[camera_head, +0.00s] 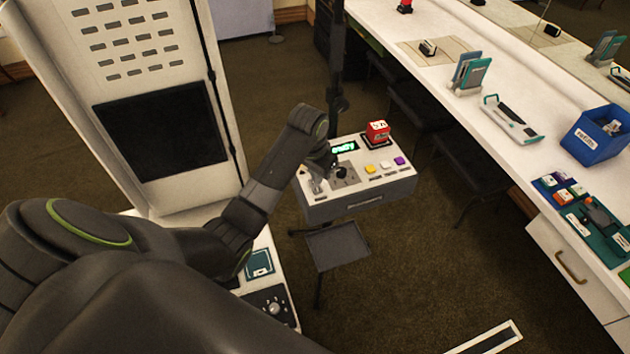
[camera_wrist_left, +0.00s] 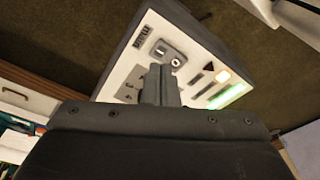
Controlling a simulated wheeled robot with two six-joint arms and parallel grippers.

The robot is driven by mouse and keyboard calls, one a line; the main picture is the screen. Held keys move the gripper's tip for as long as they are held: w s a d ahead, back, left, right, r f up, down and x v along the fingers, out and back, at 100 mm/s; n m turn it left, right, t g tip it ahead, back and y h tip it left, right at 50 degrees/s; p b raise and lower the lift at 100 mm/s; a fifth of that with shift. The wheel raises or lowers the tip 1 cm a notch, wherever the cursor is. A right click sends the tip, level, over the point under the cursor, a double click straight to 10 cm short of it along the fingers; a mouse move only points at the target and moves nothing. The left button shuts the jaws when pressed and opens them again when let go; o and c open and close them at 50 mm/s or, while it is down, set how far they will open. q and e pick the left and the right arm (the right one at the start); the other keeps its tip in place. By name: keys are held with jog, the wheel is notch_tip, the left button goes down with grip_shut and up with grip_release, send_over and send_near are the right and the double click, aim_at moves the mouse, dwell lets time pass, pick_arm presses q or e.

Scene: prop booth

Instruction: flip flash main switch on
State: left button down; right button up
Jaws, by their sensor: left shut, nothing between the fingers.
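The control box (camera_head: 360,195) stands on a stand in the middle of the head view. Its pale top carries a green lit display (camera_head: 344,147), coloured buttons and a small metal lever (camera_head: 317,186) at the front left corner. My left gripper (camera_head: 330,164) is shut and empty, pointing down over the left part of the panel. In the left wrist view its fingers (camera_wrist_left: 160,90) overlap a white panel (camera_wrist_left: 133,71) with metal fittings (camera_wrist_left: 168,54); contact cannot be told. My right gripper is not in view.
A red prop (camera_head: 377,131) sits at the panel's back. A small dark tray (camera_head: 337,246) is below the box. A long white counter (camera_head: 515,85) with a blue bin (camera_head: 597,137) runs along the right. A tall white cabinet (camera_head: 150,95) stands left. Carpet is clear between.

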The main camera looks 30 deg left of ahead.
aim_at(317, 190)
pick_arm(q)
jog(key=shift+r, duration=2.1)
jog(key=shift+f, duration=0.1)
